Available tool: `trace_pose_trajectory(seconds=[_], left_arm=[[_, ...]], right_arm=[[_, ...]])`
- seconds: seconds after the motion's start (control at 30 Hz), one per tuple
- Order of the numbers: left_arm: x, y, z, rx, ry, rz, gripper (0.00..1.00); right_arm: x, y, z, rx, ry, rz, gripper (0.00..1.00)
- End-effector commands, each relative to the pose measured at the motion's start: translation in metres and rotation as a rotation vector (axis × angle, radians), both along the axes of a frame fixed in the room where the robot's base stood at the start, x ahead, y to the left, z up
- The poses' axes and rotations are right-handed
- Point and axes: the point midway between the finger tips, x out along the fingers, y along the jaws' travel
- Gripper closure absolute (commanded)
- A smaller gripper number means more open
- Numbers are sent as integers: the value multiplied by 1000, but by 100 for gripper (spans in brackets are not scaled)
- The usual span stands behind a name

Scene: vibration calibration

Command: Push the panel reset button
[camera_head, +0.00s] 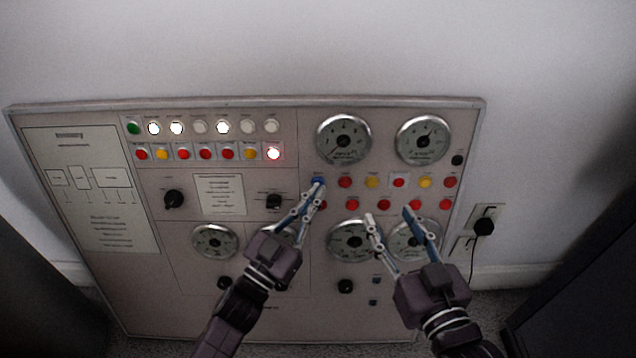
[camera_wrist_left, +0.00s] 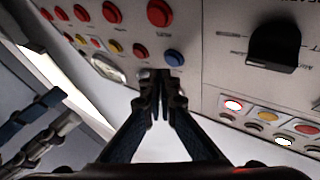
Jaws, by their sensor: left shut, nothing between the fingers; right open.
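The control panel (camera_head: 270,325) leans against the wall. A small blue button (camera_head: 318,181) sits at the left end of the upper row of coloured buttons; its label is too small to read. It also shows in the left wrist view (camera_wrist_left: 174,58). My left gripper (camera_head: 316,190) is shut and empty, its fingertips right by the blue button. In the left wrist view the fingertips (camera_wrist_left: 158,78) are just below and left of the button; I cannot tell whether they touch it. My right gripper (camera_head: 388,215) is open and empty in front of the lower right gauges.
Red and yellow buttons (camera_head: 372,182) lie close to the right of the blue one. Gauges (camera_head: 344,140), a black knob (camera_head: 274,201) and lit indicator lamps (camera_head: 273,153) surround it. A wall socket with a plug (camera_head: 483,226) is at right. Dark furniture stands at both sides.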

Motion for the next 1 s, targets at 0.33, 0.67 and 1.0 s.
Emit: trace_pose_trajectory(seconds=[0.33, 0.67, 1.0], left_arm=[[0, 0, 0, 0, 0, 0, 100], [1, 0, 0, 0, 0, 0, 100], [8, 0, -1, 0, 0, 0, 100]], right_arm=[[0, 0, 0, 0, 1, 0, 55], [0, 0, 0, 0, 1, 0, 55], [0, 0, -3, -3, 15, -1, 55]])
